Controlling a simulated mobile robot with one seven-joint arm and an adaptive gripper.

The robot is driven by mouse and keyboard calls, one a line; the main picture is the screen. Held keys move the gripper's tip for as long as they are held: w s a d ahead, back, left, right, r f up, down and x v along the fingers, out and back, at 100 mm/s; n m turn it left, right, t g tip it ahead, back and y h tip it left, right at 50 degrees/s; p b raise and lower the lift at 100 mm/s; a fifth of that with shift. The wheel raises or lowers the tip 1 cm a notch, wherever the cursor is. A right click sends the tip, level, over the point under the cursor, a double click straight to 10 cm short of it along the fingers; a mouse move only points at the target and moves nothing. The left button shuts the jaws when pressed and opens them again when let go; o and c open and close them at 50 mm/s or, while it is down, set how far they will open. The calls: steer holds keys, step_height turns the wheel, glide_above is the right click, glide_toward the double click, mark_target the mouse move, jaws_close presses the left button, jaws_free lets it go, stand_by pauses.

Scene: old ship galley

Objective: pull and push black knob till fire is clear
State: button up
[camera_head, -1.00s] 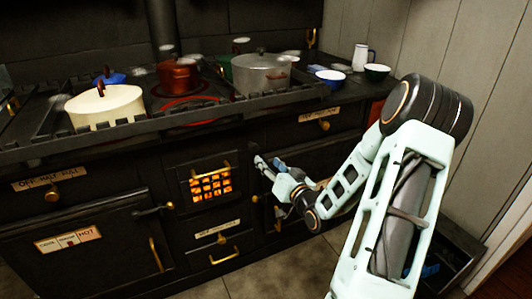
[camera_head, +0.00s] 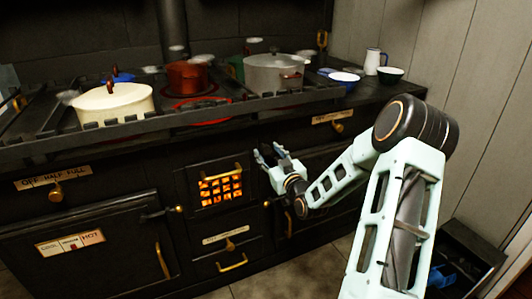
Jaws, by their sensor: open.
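The fire shows orange behind the grate (camera_head: 221,189) of a small firebox door in the middle of the black stove (camera_head: 100,205). A dark handle (camera_head: 154,214) with a brass end sticks out left of the firebox. I cannot tell whether it is the black knob; the labelled knobs in view look brass, including the one below the firebox (camera_head: 230,245). My gripper (camera_head: 269,153) is open and empty, just right of the firebox's upper corner in the picture. Its fingers point up and left. I cannot tell whether they touch the stove front.
A cream pot (camera_head: 112,103), a red-brown pot (camera_head: 188,77) and a grey pot (camera_head: 274,72) stand on the stove top. A rail (camera_head: 160,122) runs along its front edge. A brass drawer handle (camera_head: 232,262) juts out low. A dark box (camera_head: 465,262) stands on the floor at right.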

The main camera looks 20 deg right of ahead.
steer(key=shift+w, duration=1.2)
jaws_close()
